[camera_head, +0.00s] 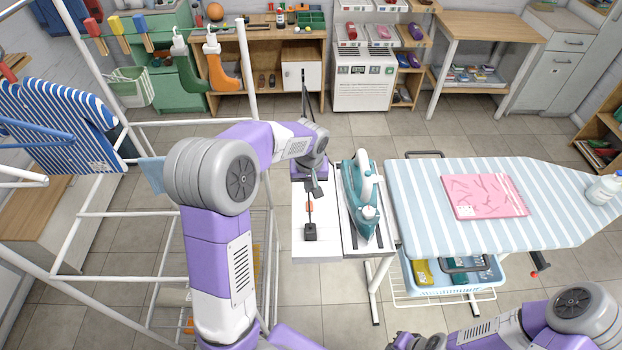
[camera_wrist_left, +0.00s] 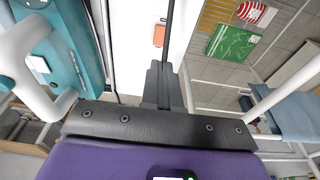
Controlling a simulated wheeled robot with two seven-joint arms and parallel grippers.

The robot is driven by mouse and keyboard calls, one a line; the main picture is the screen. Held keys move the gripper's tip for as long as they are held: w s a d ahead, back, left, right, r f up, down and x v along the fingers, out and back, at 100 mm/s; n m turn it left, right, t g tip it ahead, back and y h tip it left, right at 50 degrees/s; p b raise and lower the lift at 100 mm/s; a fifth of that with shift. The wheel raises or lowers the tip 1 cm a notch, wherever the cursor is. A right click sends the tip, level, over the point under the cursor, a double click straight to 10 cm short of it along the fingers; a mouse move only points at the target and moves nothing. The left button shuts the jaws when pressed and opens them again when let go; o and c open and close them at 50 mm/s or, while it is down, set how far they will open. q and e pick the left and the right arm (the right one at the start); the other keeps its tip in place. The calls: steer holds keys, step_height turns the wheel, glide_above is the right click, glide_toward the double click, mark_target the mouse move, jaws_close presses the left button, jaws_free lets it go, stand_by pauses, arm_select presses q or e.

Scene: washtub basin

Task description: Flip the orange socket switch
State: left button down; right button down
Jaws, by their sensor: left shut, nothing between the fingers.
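The orange socket switch (camera_head: 309,207) is a small orange rectangle on the white end panel of the ironing board (camera_head: 328,238). It also shows in the left wrist view (camera_wrist_left: 159,36), just beyond the fingertips. A black plug (camera_head: 310,232) with a cord sits on the panel nearer to me. My left gripper (camera_head: 313,188) is shut and empty, pointing down over the panel slightly behind the switch. Its dark closed fingers show in the left wrist view (camera_wrist_left: 160,86), apart from the switch in the picture. My right gripper (camera_head: 420,341) is partly cut off at the bottom edge; its fingers are unclear.
A teal iron (camera_head: 357,205) stands close to the right of the switch. A pink folded cloth (camera_head: 484,197) lies on the striped ironing board (camera_head: 420,215). A white drying rack (camera_head: 165,255) stands to the left. A blue basket (camera_head: 455,280) sits below the board.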

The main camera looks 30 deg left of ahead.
mark_target(309, 203)
arm_select(q)
steer(key=f, duration=0.3)
steer(key=w+f, duration=0.1)
steer(key=f, duration=0.2)
steer(key=f+b, duration=0.1)
steer(key=f, duration=0.2)
steer(key=shift+w+a, duration=0.15)
steer(key=shift+a, duration=0.2)
steer(key=shift+r, duration=0.1)
arm_select(e)
steer(key=shift+f, duration=0.6)
steer(key=shift+w, duration=0.1)
